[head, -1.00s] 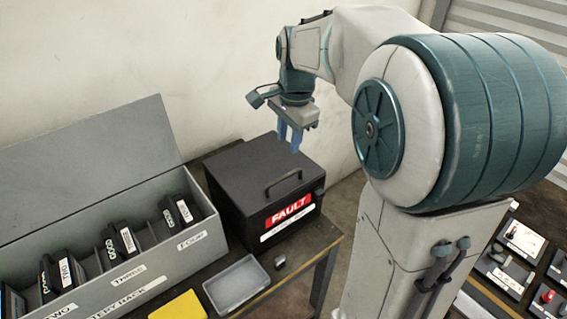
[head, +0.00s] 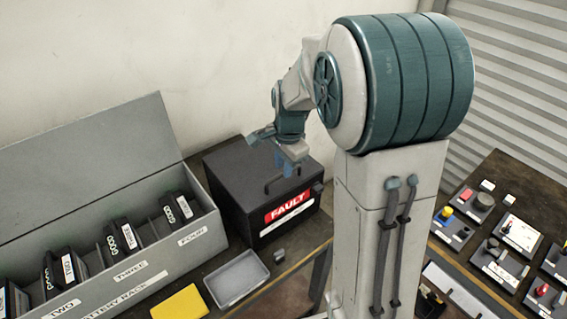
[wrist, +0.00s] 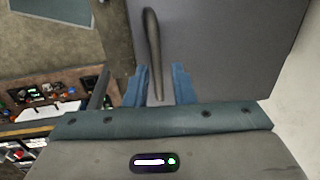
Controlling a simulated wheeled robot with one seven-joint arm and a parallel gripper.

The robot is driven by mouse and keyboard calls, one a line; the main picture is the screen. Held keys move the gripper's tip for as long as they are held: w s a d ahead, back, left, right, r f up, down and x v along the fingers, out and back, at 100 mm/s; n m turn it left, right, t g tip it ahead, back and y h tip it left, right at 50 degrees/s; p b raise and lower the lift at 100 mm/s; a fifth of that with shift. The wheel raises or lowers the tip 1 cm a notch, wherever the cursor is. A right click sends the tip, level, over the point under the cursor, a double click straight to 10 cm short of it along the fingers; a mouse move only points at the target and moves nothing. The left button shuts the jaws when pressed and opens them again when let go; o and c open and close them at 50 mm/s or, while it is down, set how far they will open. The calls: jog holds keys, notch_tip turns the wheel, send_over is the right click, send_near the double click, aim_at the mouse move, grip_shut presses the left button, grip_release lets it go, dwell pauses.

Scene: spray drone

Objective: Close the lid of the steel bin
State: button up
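The steel bin is a dark box with a red FAULT label (head: 288,208) on its front, standing on the table in the head view. Its lid (head: 232,165) looks flat and down on the box. A bar handle (wrist: 152,45) on the lid shows in the wrist view. My gripper (head: 288,170) is over the lid, at the handle. In the wrist view, its two blue fingers (wrist: 159,85) are apart, with the handle's near end between them and a gap on each side. I cannot tell whether the fingertips touch the lid.
A grey battery rack (head: 150,270) with a raised lid and several black batteries stands left of the bin. A shallow grey tray (head: 237,278) and a yellow item (head: 180,303) lie in front. A bench with controls (head: 500,225) is at right. A wall is behind.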

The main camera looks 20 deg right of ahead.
grip_shut()
dwell(0.5)
dwell(0.6)
jog(key=shift+o, duration=1.7)
grip_release()
jog(key=shift+r, duration=0.15)
notch_tip(320, 180, up, 14)
jog(key=s+b, duration=0.1)
jog(key=shift+s+d+f+b, duration=0.25)
jog(key=shift+s+d+b, duration=0.05)
jog(key=shift+s+d, duration=0.05)
